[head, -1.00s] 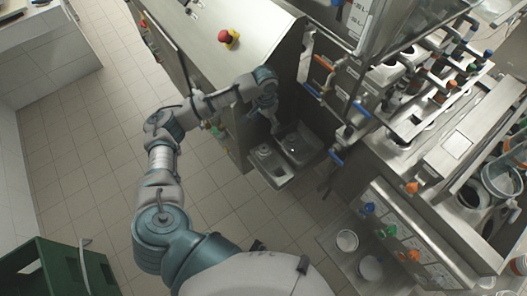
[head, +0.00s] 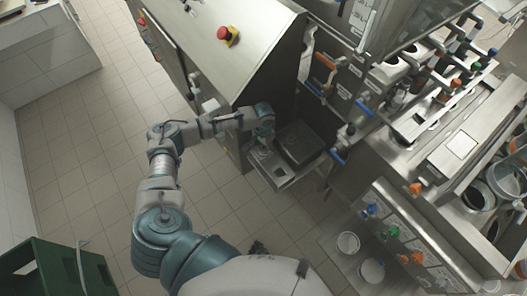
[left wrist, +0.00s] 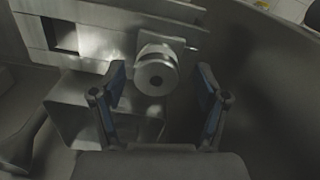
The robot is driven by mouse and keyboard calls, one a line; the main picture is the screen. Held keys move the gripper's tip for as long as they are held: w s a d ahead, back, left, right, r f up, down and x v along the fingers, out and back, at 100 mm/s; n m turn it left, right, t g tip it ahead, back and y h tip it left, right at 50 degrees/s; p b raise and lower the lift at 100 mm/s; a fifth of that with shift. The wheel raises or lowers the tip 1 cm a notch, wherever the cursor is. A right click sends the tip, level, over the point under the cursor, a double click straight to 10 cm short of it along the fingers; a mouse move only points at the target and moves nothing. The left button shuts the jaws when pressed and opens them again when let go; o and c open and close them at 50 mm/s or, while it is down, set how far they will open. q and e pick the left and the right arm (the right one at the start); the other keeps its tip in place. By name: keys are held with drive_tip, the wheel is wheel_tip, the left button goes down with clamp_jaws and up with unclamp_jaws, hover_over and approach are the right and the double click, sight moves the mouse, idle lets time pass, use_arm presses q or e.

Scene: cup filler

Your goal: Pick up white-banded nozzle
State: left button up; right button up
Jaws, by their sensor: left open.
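My left gripper (left wrist: 161,82) is open, with one blue-padded finger on each side of the cylinder and a visible gap at both sides. In the head view my left gripper (head: 266,138) is low beside the metal machine, and the nozzle is too small or hidden there to make out. My right gripper is not in view.
A metal tray with a square opening (head: 284,178) lies just below the gripper, beside a dark square plate (head: 299,145). The large steel housing (head: 235,50) with a red button (head: 228,34) stands behind the arm.

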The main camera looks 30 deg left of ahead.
use_arm(q)
drive_tip(key=shift+f, duration=0.25)
drive_tip(key=shift+d, duration=0.1)
drive_tip(key=shift+d+r, duration=0.1)
drive_tip(key=shift+r, duration=0.05)
drive_tip(key=c, duration=0.7)
clamp_jaws()
